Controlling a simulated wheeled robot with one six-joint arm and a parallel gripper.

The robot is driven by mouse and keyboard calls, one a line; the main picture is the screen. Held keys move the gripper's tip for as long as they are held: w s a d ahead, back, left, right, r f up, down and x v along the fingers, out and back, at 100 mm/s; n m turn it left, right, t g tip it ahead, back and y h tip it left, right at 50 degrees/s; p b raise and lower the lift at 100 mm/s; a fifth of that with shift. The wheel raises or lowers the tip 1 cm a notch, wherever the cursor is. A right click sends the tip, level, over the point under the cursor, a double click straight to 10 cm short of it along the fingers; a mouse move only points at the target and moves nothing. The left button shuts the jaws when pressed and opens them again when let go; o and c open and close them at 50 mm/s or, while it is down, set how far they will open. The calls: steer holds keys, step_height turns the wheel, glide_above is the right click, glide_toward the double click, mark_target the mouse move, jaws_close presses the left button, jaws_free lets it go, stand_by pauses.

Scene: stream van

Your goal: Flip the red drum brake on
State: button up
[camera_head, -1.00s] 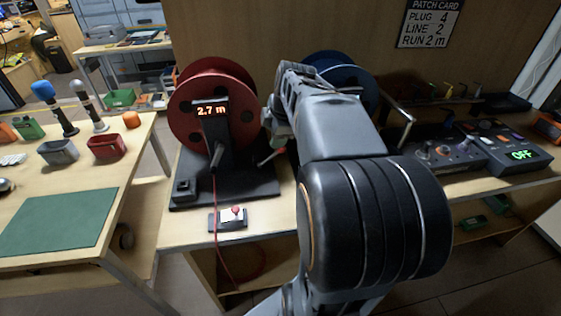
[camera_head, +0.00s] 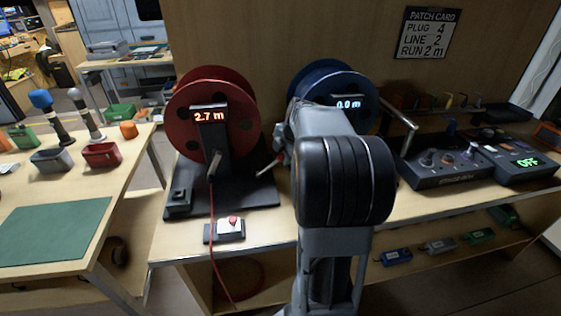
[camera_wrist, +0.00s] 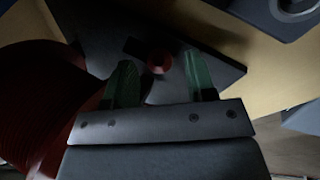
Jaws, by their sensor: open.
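The red drum (camera_head: 245,112) stands on a dark base plate (camera_head: 240,193) in the head view; its display reads 2.7 m. A lever (camera_head: 268,166) stands at the right of its base. In the wrist view the drum's rim (camera_wrist: 40,105) fills the left side. A red knob (camera_wrist: 161,65), which looks like the brake lever's end, shows over the dark base. My gripper (camera_wrist: 160,60) is open, its green fingers on either side of the knob in the picture. I cannot tell whether they touch it. In the head view my arm mostly hides the gripper.
A blue drum (camera_head: 312,80) reading 0.0 m stands right of the red one. A small box with a red button (camera_head: 225,230) lies in front. A green mat (camera_head: 55,232) lies left.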

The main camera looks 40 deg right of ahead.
mark_target(271, 165)
steer(key=shift+x, duration=2.2)
jaws_close()
